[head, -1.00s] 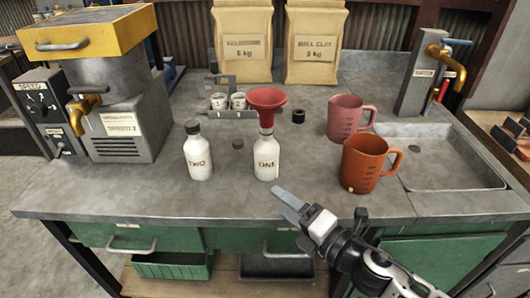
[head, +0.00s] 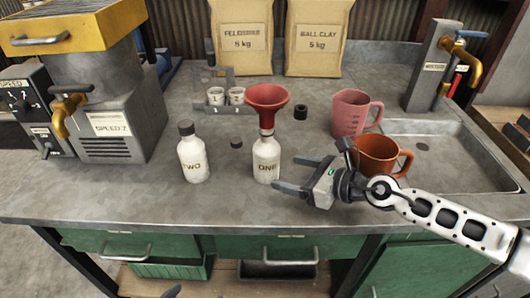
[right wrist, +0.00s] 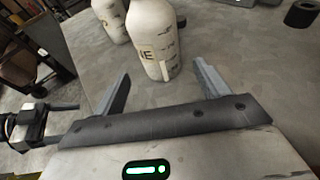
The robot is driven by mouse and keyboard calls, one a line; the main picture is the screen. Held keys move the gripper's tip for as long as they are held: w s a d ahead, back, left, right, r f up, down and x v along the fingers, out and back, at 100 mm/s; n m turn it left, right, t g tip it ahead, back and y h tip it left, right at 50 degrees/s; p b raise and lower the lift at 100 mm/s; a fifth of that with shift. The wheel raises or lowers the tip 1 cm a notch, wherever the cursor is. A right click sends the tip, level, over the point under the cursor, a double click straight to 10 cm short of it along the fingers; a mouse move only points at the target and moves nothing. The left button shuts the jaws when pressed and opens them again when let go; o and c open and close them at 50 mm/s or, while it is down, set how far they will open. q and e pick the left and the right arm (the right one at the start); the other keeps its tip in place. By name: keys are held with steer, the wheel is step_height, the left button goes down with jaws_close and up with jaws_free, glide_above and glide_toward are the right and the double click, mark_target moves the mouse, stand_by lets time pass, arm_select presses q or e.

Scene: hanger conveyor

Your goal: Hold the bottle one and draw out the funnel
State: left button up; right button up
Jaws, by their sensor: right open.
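Bottle ONE (head: 266,160) is white and stands upright on the grey bench; it also shows in the right wrist view (right wrist: 154,40). The red funnel (head: 268,97) sits in its neck, and is out of the right wrist view. My right gripper (head: 288,174) is open and empty, low over the bench just right of bottle ONE. In the right wrist view the bottle stands beyond the open fingers (right wrist: 160,85), roughly ahead of the gap. A dark part at the bottom edge (head: 170,292) may be my left gripper; its jaws cannot be made out.
Bottle TWO (head: 193,155) with a dark cap stands to the left. A loose black cap (head: 236,144) lies between and behind the bottles. A pink jug (head: 352,115) and an orange jug (head: 378,155) stand right, by the sink (head: 440,150). A small cup rack (head: 225,108) is behind.

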mark_target(277, 169)
steer(key=x, duration=0.5)
steer(key=shift+b+x, duration=0.45)
steer(key=shift+x, duration=0.35)
